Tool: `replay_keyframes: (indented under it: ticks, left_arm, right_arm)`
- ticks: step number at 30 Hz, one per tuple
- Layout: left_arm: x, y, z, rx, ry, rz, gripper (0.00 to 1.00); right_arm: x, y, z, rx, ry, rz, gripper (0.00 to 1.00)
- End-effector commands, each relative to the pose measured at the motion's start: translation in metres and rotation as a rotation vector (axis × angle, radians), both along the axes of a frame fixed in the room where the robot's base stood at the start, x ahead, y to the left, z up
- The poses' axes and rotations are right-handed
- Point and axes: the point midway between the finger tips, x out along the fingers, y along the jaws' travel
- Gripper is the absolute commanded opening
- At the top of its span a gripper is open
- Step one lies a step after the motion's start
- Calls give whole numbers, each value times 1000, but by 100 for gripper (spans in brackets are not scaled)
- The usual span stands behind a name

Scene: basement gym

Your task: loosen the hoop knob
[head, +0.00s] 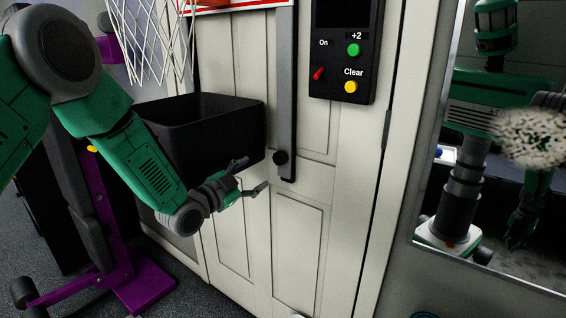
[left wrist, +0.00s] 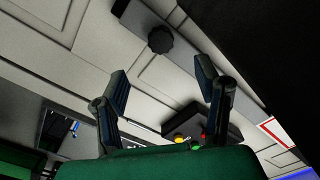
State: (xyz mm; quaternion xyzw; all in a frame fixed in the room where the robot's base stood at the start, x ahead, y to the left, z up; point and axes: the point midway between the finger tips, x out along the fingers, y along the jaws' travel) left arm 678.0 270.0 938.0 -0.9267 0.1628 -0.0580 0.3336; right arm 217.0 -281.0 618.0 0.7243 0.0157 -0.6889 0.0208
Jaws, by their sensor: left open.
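The hoop knob (head: 280,157) is a small black ridged knob low on the dark vertical rail (head: 287,95) on the white panelled door. In the left wrist view the knob (left wrist: 160,40) shows at the top, beyond and between the fingertips. My left gripper (head: 255,175) is open and empty, to the left of the knob and slightly below it, with a gap between them. In the left wrist view its two fingers (left wrist: 163,82) are spread, with nothing between them. My right gripper does not show directly in front of me.
A black bin (head: 205,130) is beside my left forearm, under the white net (head: 150,40). A control box (head: 345,50) with buttons is on the door, up and right of the knob. A mirror (head: 500,180) at right reflects a green robot. Purple gym equipment (head: 140,285) stands at lower left.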

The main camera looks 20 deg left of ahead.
Motion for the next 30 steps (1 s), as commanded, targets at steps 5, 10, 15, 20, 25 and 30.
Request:
replay_keyframes:
  ticks: [5,10,15,20,25,30]
  left_arm:
    - [37,-14,-1,-2,-4,-2,57]
    - [70,-26,-1,-3,-3,-2,57]
    - [93,-35,-1,-3,-1,-2,57]
    - [103,-38,0,-3,0,-1,57]
    - [105,-39,0,-3,1,-1,57]
    - [105,-39,0,-3,0,-1,50]
  right_arm:
    - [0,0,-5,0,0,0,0]
    - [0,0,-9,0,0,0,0]
    - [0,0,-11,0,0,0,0]
    - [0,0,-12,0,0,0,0]
    - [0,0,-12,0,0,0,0]
    - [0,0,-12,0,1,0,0]
